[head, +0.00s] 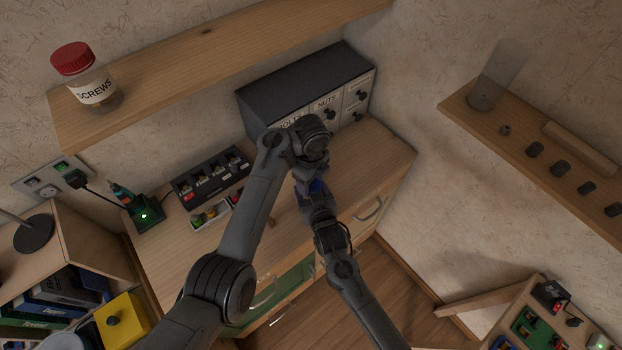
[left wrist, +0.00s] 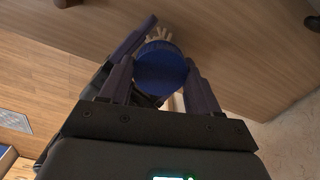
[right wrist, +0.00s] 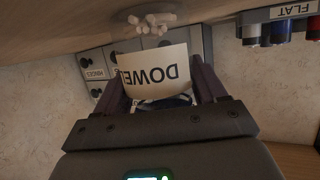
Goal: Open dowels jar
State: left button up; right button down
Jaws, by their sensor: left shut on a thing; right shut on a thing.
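My left gripper (left wrist: 162,72) is shut on the round blue lid (left wrist: 160,68) of the dowels jar, with a finger on each side. My right gripper (right wrist: 155,75) is shut on the dowels jar (right wrist: 155,70), whose pale label with dark letters reads upside down and is partly cut off. Pale dowels (right wrist: 155,18) show beyond the label, and also past the lid in the left wrist view (left wrist: 160,33). In the head view the grippers meet above the counter, where a bit of blue (head: 317,187) shows. My arms hide the jar there, and I cannot tell whether lid and jar still touch.
A dark-topped drawer cabinet (head: 300,85) stands at the back of the wooden counter (head: 372,160). A black rack (head: 208,174) and a green-lit charger (head: 145,213) are to the left. The red-lidded screws jar (head: 92,82) sits on the shelf above.

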pick_arm(q)
jog(key=shift+r, duration=0.3)
jog(key=shift+r, duration=0.8)
jog(key=shift+r, duration=0.1)
jog(key=shift+r, duration=1.9)
pick_arm(e)
grip_release()
